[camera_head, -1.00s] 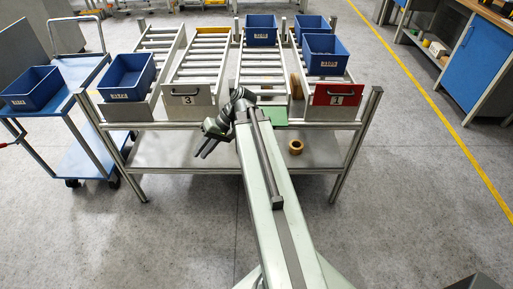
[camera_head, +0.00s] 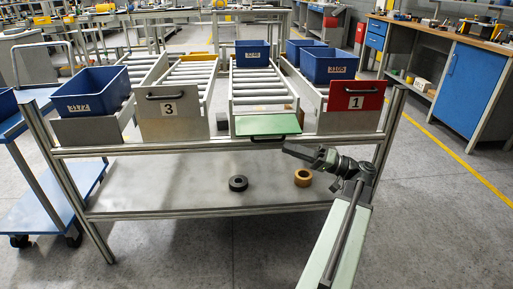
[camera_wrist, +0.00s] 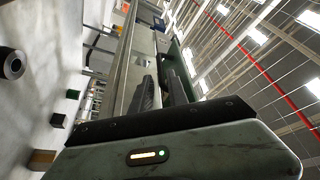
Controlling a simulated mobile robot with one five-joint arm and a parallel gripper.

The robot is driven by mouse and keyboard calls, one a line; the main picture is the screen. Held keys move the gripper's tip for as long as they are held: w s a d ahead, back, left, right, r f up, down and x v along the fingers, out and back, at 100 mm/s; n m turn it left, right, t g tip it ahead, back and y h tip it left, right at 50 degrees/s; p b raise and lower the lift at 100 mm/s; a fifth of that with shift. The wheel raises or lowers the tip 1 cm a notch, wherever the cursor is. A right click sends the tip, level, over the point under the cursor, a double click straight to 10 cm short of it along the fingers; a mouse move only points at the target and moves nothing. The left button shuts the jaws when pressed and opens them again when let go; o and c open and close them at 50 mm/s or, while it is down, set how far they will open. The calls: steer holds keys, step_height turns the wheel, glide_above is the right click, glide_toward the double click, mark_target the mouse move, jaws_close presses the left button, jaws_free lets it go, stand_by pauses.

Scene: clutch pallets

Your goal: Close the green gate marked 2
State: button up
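The green gate (camera_head: 268,124) at the front of the middle-right roller lane is folded down, close to level, with its green face up. Its number does not show; a dark handle shows under its front edge.
White gate 3 (camera_head: 168,117) and red gate 1 (camera_head: 354,96) stand upright on either side. A blue bin (camera_head: 253,54) sits far up the green gate's lane. The lower shelf (camera_head: 180,184) holds a black ring (camera_head: 238,183) and a tan ring (camera_head: 303,177). Clear floor lies right.

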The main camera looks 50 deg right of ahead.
mark_target(267, 141)
steer(key=p+x, duration=0.2)
steer(key=x, duration=0.6)
steer(key=shift+w, duration=0.1)
jaws_close()
stand_by(1.3)
